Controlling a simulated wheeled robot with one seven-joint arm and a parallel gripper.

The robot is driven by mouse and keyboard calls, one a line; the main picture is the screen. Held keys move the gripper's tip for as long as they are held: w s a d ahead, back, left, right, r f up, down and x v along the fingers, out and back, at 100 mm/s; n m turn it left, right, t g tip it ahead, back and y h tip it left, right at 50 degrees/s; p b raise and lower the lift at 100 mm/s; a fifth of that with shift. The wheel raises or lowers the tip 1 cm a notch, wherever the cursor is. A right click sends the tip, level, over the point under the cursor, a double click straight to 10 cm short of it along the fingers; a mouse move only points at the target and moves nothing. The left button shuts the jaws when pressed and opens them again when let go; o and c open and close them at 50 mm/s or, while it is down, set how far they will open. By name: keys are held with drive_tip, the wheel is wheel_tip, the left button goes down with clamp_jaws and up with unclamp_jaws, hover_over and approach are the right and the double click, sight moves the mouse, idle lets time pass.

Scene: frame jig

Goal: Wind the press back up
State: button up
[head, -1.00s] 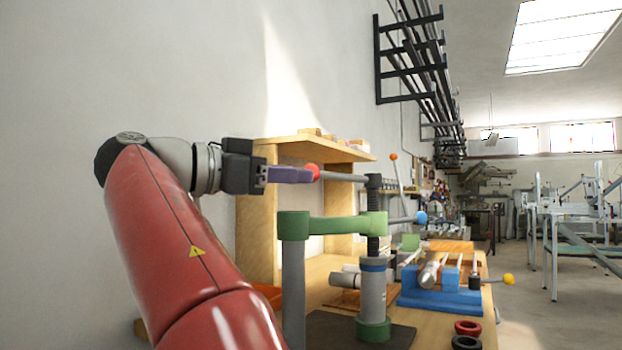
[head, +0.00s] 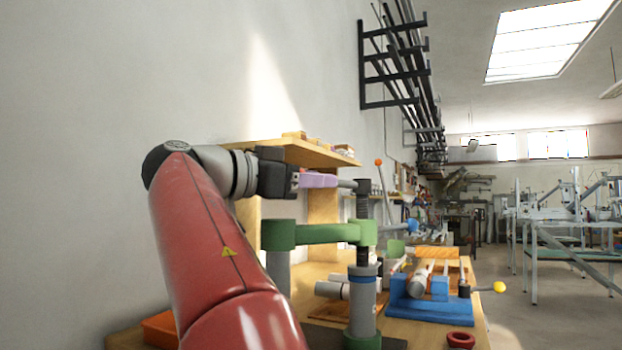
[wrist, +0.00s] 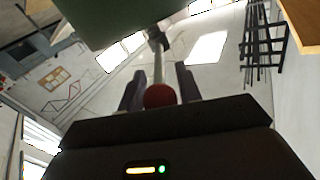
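The press has a green frame (head: 318,234) with a dark upright screw (head: 363,200) through its right end. Below the screw stands a grey cylinder (head: 362,305) with a blue band and green foot. A grey handle bar (head: 346,184) runs left from the screw head. My gripper (head: 330,181) is at the bar's left end, its fingers lying along the bar. In the wrist view the red ball (wrist: 159,96) on the bar's end sits between my two fingers, which look spread with gaps beside the bar (wrist: 158,66). The ball is hidden in the head view.
A wooden shelf (head: 290,152) stands close behind my gripper. A blue fixture (head: 430,303) with a yellow-knobbed lever (head: 498,287) is on the bench to the right. A red ring (head: 460,340) lies at the front. An orange bin (head: 160,330) is at left.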

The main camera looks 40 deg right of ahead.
clamp_jaws()
drive_tip(key=shift+s+f+t+b, duration=0.2)
drive_tip(key=shift+t+b, duration=0.1)
drive_tip(key=shift+b, duration=0.1)
drive_tip(key=s+n+t+b, duration=0.1)
drive_tip(key=n+t+b, duration=0.1)
drive_tip(key=t, duration=0.1)
drive_tip(key=s+n+t+b, duration=0.2)
drive_tip(key=t, duration=0.1)
drive_tip(key=shift+s+d+r, duration=0.1)
drive_tip(key=shift+s+r, duration=0.05)
drive_tip(key=shift+s, duration=0.05)
unclamp_jaws()
